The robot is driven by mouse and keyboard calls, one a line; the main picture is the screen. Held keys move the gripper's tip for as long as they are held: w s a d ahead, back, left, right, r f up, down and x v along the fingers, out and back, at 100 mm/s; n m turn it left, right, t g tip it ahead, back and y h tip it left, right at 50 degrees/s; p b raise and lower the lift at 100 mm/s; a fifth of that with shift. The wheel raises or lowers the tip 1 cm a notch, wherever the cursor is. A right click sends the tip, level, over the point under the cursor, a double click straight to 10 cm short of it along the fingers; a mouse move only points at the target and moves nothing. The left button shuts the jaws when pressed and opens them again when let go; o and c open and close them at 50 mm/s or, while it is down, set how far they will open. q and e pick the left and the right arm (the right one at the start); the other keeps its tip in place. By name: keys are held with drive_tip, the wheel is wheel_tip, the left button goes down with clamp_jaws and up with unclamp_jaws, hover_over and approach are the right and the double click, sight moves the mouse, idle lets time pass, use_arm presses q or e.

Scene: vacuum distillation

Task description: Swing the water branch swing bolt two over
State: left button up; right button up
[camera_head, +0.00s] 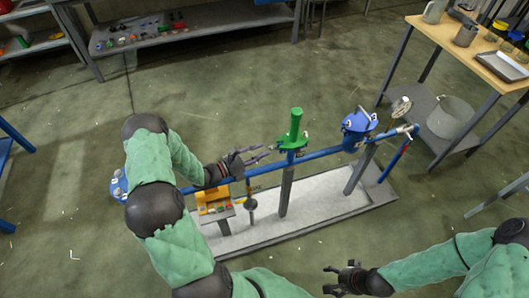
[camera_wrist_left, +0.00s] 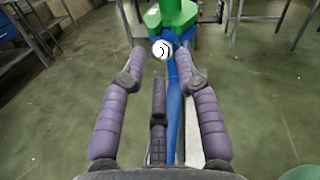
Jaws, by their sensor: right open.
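A blue housing (camera_head: 356,125) with a blue lid and small pale marks stands on the blue pipe (camera_head: 325,153). The swing bolts are too small to tell apart, so I cannot pick out bolt two. A green valve (camera_head: 294,135) stands on the pipe left of the housing. It also shows ahead in the left wrist view (camera_wrist_left: 172,16), with a round white marked face below it. My left gripper (camera_head: 272,152) is open and empty just left of the green valve, above the pipe. My right gripper (camera_head: 328,279) is open and empty at the bottom, in front of the pale tray.
The pipe rig stands in a pale shallow tray (camera_head: 330,207) on grey posts. A yellow box (camera_head: 213,200) sits below my left arm. A wooden-topped table (camera_head: 465,45) with vessels stands at the upper right, a pale bucket (camera_head: 450,117) on its lower shelf. Open floor lies behind the rig.

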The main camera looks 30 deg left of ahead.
sight(274, 148)
use_arm(q)
drive_tip(key=shift+x, duration=1.2)
clamp_jaws()
